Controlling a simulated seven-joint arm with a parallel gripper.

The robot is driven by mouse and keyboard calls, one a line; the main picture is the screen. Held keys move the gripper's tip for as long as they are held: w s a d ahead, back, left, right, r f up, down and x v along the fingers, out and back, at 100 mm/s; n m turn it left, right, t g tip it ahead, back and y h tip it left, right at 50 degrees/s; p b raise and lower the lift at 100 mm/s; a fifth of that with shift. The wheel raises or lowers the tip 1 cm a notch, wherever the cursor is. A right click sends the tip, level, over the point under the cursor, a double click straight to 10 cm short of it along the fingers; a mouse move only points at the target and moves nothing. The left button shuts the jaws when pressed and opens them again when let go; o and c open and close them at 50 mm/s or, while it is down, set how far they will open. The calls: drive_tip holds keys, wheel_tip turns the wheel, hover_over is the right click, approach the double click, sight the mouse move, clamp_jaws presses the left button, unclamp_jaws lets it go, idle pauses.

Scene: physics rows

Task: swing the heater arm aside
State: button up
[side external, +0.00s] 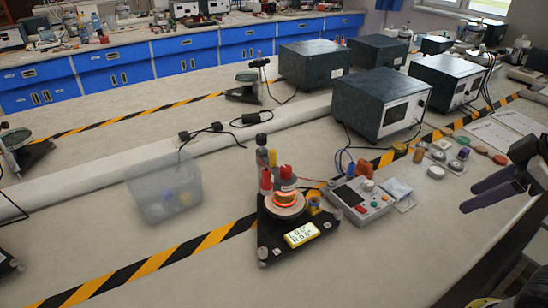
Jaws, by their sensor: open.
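The heater apparatus stands on a black triangular base (263,245) at the centre. A glowing orange heater ring (286,199) sits over a pale round disc on the base. A dark upright post (262,158) with red parts stands just behind it. I cannot clearly make out where the heater arm joins the post. A lit yellow display (301,234) is on the base's front right. My gripper (470,196) is open and empty at the right edge, its two dark fingers pointing left, well apart from the heater.
A control box (358,203) with wires stands right of the heater. A translucent bin (165,188) is to the left. A large dark instrument (381,103) stands behind. Small coloured items (463,153) lie near my gripper. The bench front is clear.

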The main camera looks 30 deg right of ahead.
drive_tip(key=w+a+r+n+y, duration=0.1)
drive_tip(key=w+a+r+n, duration=0.3)
drive_tip(key=w+r, duration=0.6)
drive_tip(key=w+a+r+n+g+y, duration=0.15)
drive_tip(key=w+r+n, duration=0.25)
drive_tip(key=w, duration=0.9)
drive_tip(key=n+g+y, duration=0.1)
drive_tip(key=n+g, duration=0.1)
hover_over(274, 151)
drive_tip(key=s+d, duration=0.2)
drive_tip(key=d, duration=0.3)
wheel_tip(274, 151, down, 13)
drive_tip(key=x, duration=1.4)
drive_tip(key=shift+s+a, duration=0.25)
drive_tip(key=shift+a, duration=0.05)
clamp_jaws()
drive_tip(key=shift+r, duration=0.1)
